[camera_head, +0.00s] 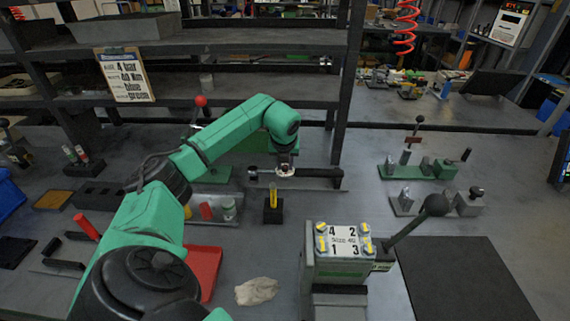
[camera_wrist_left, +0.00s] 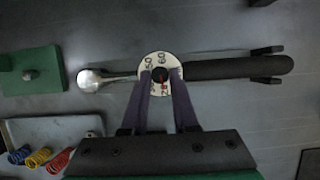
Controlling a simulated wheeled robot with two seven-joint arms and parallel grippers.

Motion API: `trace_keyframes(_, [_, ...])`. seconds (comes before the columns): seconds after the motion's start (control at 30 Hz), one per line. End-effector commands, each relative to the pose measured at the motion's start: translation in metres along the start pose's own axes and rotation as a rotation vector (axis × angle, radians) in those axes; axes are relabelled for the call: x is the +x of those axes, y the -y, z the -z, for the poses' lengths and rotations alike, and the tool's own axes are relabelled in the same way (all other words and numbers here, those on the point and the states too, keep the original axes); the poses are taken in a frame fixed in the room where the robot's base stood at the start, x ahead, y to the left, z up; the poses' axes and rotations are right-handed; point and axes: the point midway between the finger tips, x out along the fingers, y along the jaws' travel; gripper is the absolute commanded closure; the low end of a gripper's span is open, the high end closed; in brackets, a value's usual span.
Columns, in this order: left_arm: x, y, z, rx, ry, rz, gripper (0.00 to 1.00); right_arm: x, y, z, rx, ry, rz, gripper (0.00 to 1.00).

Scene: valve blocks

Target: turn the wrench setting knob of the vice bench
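The wrench (camera_head: 318,173) lies across the bench, with a silver head at left and a black handle (camera_wrist_left: 235,67) at right in the left wrist view. Its round white dial (camera_wrist_left: 147,62) carries printed numbers; 50 and 60 are readable. A dark setting knob with a red mark (camera_wrist_left: 160,75) sits at the dial's middle. My left gripper (camera_wrist_left: 162,76) is over the dial, its two purple fingers on either side of the knob. A gap shows between the fingers; contact with the knob cannot be told. In the head view, my left gripper (camera_head: 284,170) hides most of the dial. My right gripper is out of view.
A valve block (camera_head: 338,240) with numbered yellow bolts and a black-balled lever stands front right. A small dark block (camera_head: 273,212) with a yellow piece, a red tray (camera_head: 203,268) and a rag (camera_head: 257,291) are nearby. A clipboard (camera_head: 125,75) stands at the shelf. A dark mat (camera_head: 465,280) lies clear.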

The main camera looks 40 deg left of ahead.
Motion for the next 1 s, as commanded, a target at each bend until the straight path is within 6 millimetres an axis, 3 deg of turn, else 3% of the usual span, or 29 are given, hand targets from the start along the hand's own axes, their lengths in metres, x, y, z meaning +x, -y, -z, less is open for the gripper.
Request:
trace_keyframes(0.47, [0.0, -0.002, 0.0, 0.09, 0.002, 0.037, 1.0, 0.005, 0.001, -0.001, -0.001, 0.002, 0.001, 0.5])
trace_keyframes(1.0, [0.0, -0.006, -0.002, 0.511, 0.001, 0.213, 1.0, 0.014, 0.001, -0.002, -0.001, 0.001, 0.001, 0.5])
